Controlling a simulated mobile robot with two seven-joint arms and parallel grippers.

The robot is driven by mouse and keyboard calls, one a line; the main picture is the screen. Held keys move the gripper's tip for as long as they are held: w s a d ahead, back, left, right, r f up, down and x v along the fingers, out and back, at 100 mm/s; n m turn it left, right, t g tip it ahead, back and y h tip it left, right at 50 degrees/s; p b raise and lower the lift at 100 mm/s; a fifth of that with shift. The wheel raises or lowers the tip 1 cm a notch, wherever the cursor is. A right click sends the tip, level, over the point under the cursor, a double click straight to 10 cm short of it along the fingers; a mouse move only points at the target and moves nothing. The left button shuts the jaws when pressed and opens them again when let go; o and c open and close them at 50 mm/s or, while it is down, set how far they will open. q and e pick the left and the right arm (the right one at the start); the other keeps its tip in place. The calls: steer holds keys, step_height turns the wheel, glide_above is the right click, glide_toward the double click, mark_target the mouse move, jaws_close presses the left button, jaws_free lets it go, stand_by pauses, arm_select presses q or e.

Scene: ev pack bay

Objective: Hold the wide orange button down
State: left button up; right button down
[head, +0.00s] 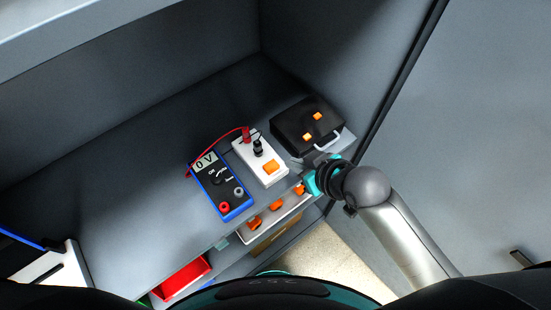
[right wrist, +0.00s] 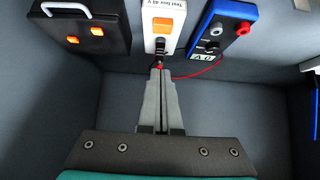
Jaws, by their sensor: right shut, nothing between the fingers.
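The wide orange button (head: 271,167) sits on the near end of the white test box (head: 250,152), which lies on the grey shelf. It also shows in the right wrist view (right wrist: 163,25), where the box is labelled "Test box 48 V". A red plug and a black plug stand in the box beyond the button. My right gripper (head: 306,163) is just right of the box in the head view. In the right wrist view its fingers (right wrist: 158,72) are shut and empty, pointing toward the box. Whether they touch anything is unclear. My left gripper is not in view.
A blue multimeter (head: 222,187) reading 0 V lies left of the box, with a red lead to it. A black case (head: 307,127) with two small orange latches and a pale handle lies right. A tray with orange items (head: 275,217) and a red bin (head: 180,278) are below.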

steer(key=shift+f, duration=0.15)
steer(key=b, duration=0.2)
glide_above(275, 170)
step_height(275, 170, down, 7)
steer(key=shift+f, duration=0.1)
step_height(275, 170, down, 2)
steer(key=shift+s+d+f, duration=0.1)
steer(key=shift+s, duration=0.05)
steer(key=shift+f, duration=0.75)
step_height(275, 170, down, 2)
steer(key=shift+f+b, duration=0.1)
steer(key=shift+b, duration=0.6)
steer(key=shift+s+d+f, duration=0.1)
steer(key=shift+s+f, duration=0.1)
stand_by(1.2)
